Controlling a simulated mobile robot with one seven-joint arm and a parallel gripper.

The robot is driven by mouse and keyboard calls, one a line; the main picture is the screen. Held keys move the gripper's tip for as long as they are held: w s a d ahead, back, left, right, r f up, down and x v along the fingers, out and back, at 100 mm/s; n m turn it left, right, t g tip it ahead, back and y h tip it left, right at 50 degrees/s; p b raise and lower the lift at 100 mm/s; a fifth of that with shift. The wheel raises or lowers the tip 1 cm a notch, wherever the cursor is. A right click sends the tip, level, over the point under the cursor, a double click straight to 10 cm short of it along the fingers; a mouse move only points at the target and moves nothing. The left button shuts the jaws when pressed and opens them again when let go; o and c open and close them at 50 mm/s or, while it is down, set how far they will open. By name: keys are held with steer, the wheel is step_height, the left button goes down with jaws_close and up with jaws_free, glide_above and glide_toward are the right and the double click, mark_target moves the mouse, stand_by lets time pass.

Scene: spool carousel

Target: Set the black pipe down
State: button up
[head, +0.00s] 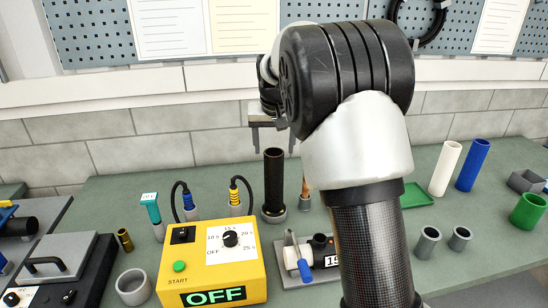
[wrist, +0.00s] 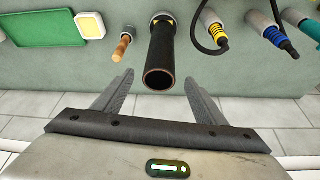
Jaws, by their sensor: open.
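The black pipe (head: 274,180) stands upright on the bench, its lower end at a round dark grey holder (head: 273,214). In the wrist view the pipe (wrist: 161,52) shows its open mouth toward me, with a yellow mark near its far end. My gripper (head: 273,144) is open, just above the pipe's top in the head view. In the wrist view its fingers (wrist: 158,77) are spread on either side of the pipe's mouth, with a gap on both sides. Nothing is held.
Plugs with yellow (head: 235,196) and blue (head: 189,205) bands stand left of the pipe. A brown-handled tool (head: 305,192) stands close on its right. A yellow timer box (head: 212,262) reading OFF is in front. White (head: 445,168) and blue (head: 472,165) pipes stand farther right.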

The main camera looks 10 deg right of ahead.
steer(key=s+r, duration=0.5)
steer(key=s, duration=0.4)
steer(key=s+r, duration=0.5)
steer(key=s, duration=0.5)
steer(key=s+f+n, duration=0.1)
steer(key=s+f, duration=0.1)
steer(key=s, duration=0.7)
steer(key=s+f+t+p, duration=0.1)
steer(key=s+f, duration=0.1)
steer(key=s, duration=0.8)
steer(key=shift+s+d+f+n+y, duration=0.25)
steer(key=shift+s+f+n+y, duration=0.05)
steer(key=shift+n, duration=0.1)
